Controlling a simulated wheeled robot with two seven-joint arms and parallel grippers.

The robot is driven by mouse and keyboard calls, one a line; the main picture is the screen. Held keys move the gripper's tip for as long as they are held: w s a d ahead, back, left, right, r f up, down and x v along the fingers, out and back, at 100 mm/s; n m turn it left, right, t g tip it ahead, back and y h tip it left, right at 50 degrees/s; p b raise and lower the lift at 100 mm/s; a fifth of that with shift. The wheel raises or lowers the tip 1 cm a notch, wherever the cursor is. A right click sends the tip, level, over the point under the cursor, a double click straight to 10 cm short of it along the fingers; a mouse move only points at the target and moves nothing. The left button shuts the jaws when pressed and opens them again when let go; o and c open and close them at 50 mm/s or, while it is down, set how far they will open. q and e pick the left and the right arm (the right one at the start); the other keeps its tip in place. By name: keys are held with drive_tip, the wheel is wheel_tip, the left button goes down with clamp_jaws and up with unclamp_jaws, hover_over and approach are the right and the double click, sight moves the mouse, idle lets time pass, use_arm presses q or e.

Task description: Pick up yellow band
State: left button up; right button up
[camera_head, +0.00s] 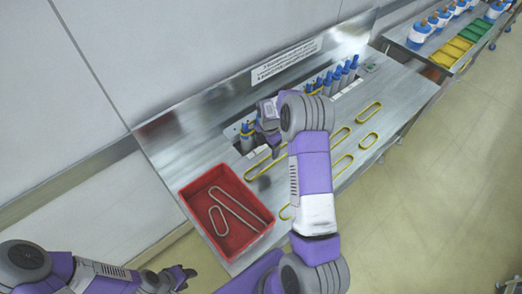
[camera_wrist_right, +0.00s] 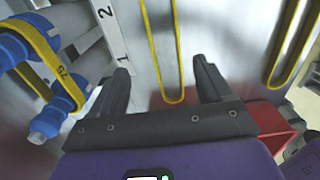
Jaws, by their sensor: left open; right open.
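Several yellow bands lie on the metal table in the head view, one at the right (camera_head: 369,112) and another nearer the front (camera_head: 342,163). A longer yellow band (camera_head: 256,167) lies beside my right gripper (camera_head: 270,152), partly hidden by my arm. In the right wrist view my right gripper (camera_wrist_right: 163,88) is open and empty, and a yellow band (camera_wrist_right: 181,60) shows between its fingers. Another yellow band (camera_wrist_right: 275,65) is to the right, and one labelled 75 (camera_wrist_right: 36,40) loops around blue pegs at left. My left gripper (camera_head: 183,276) is open, low at left, away from the bands.
A red bin (camera_head: 189,205) with two pale loops (camera_head: 218,220) stands at the table's left end. A row of blue-topped pegs (camera_head: 336,77) runs along the back. A second table (camera_head: 413,47) with yellow and green trays stands at upper right.

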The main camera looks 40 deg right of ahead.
sight(268, 163)
drive_tip(key=f, duration=0.4)
drive_tip(key=s+f, duration=0.1)
drive_tip(key=f, duration=0.1)
drive_tip(key=shift+a+f, duration=0.2)
drive_tip(key=shift+f, duration=0.45)
drive_tip(key=c, duration=1.1)
wheel_tip(268, 163, up, 10)
drive_tip(key=shift+r, duration=0.1)
drive_tip(key=shift+c, duration=0.2)
